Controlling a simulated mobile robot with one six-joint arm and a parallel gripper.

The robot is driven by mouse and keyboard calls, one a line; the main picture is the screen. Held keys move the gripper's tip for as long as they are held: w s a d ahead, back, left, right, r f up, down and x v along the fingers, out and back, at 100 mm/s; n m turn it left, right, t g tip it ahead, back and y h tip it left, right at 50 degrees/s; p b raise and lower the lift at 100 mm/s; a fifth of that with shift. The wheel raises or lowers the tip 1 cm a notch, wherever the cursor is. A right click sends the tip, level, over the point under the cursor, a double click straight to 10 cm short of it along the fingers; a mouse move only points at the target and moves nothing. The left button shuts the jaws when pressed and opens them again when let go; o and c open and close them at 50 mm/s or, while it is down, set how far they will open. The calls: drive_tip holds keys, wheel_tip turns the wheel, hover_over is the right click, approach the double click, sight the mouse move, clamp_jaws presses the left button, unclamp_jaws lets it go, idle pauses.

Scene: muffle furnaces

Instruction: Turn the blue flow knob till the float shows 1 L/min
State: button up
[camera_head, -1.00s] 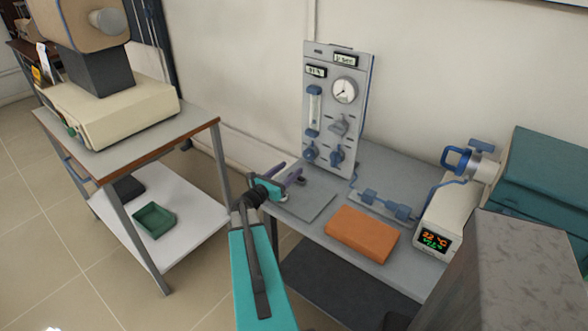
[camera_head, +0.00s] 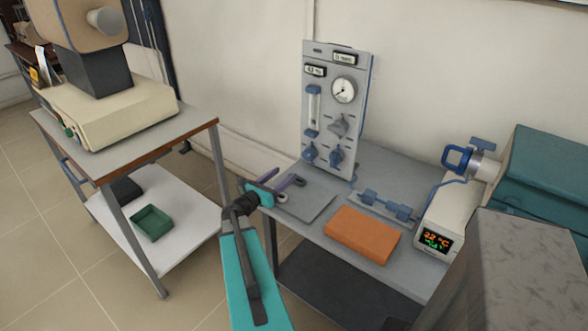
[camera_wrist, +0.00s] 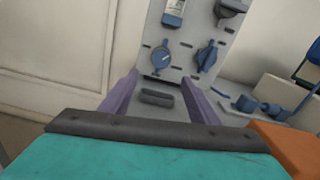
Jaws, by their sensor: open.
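The grey gas panel (camera_head: 352,122) stands upright at the back of the bench. Its flow tube (camera_head: 313,104) has blue end caps; the float is too small to read. Two blue knobs sit low on the panel: the left knob (camera_head: 310,154), below the tube, and the right knob (camera_head: 336,158). In the wrist view, the left knob (camera_wrist: 161,57) lies just beyond my fingertips, with the right knob (camera_wrist: 207,56) beside it. My gripper (camera_head: 279,180) is open and empty, in front of and lower than the left knob, apart from it. Its purple fingers (camera_wrist: 158,80) are spread.
An orange block (camera_head: 362,235) lies on the bench (camera_head: 345,200), right of my gripper. A blue-ended fitting (camera_head: 386,206) lies behind it. A controller with a lit display (camera_head: 437,240) and a green furnace (camera_head: 545,190) stand at the right. A dial gauge (camera_head: 344,90) is higher on the panel.

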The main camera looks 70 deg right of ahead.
sight(306, 157)
drive_tip(key=shift+s+d+f+b, duration=0.1)
drive_tip(key=shift+s+f+b, duration=0.1)
drive_tip(key=shift+b, duration=0.15)
drive_tip(key=shift+p+x, duration=1.75)
drive_tip(key=shift+x, duration=5.2)
drive_tip(key=c, duration=1)
drive_tip(key=shift+c, duration=0.2)
drive_tip(key=shift+b, duration=1.1)
drive_tip(key=o, duration=1)
